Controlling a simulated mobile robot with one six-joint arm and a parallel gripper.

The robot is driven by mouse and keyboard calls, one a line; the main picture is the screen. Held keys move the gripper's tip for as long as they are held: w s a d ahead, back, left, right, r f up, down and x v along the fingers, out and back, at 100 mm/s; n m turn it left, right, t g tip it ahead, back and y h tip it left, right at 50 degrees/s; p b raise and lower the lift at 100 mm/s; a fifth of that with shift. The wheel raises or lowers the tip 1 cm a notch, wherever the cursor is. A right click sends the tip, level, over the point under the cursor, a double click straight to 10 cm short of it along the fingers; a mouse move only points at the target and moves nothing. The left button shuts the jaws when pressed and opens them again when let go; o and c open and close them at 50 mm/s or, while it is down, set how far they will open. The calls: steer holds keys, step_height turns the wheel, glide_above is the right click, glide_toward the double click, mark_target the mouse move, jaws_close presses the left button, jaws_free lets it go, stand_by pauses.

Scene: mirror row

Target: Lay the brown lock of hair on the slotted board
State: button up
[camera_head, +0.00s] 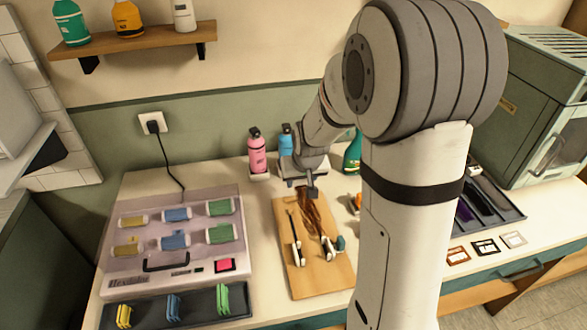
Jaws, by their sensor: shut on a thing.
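The slotted board (322,286) is a light wooden plank lying flat on the counter in the middle of the view. The brown lock of hair (311,214) is long and dark brown, and its upper end is at my gripper (311,187). My gripper is over the far end of the board, shut on the lock. The lock runs down from the jaws over the board towards the near side. I cannot tell how much of it touches the board. The fingertips are small and partly hidden by the hair.
A thin dark tool with white ends (295,240) lies on the board's left side, and a small white and teal item (338,243) is at its right. A pink case (120,270) of rollers stands left. Pink (257,155) and blue (286,140) bottles stand behind. My arm hides the right-centre counter.

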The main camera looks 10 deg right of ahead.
steer(key=shift+a+f+b, duration=0.1)
steer(key=shift+f+b, duration=2.25)
steer(key=shift+f, duration=0.95)
steer(key=shift+s+f+b, duration=0.1)
steer(key=shift+f+b, duration=0.65)
steer(key=shift+f, duration=0.05)
steer(key=shift+f+b, duration=0.15)
steer(key=shift+b, duration=0.15)
steer(key=o, duration=1.1)
steer(key=shift+o, duration=0.4)
steer(key=shift+o, duration=0.7)
